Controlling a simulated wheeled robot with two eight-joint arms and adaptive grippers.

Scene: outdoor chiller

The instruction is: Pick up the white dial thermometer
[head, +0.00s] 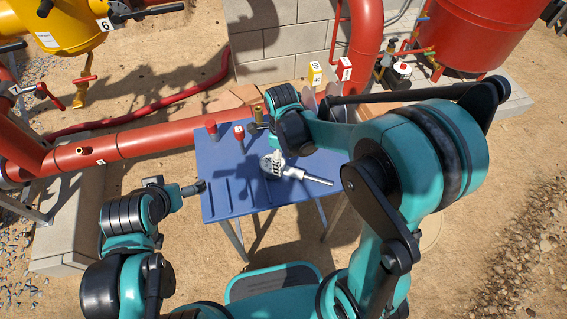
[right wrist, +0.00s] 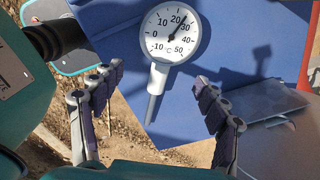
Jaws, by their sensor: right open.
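The white dial thermometer (right wrist: 172,32) lies on the blue table (head: 222,170), its round face up and its grey stem pointing away from the dial. My left gripper (head: 196,187) is beside the table's left edge, too small to read.
Red-topped items (head: 239,132) and a brass fitting (head: 258,114) stand at the table's back edge. A red pipe (head: 130,146) runs on the left, a yellow vessel (head: 65,22) stands behind it, and a red tank (head: 478,35) is at the back right. The table's front left is clear.

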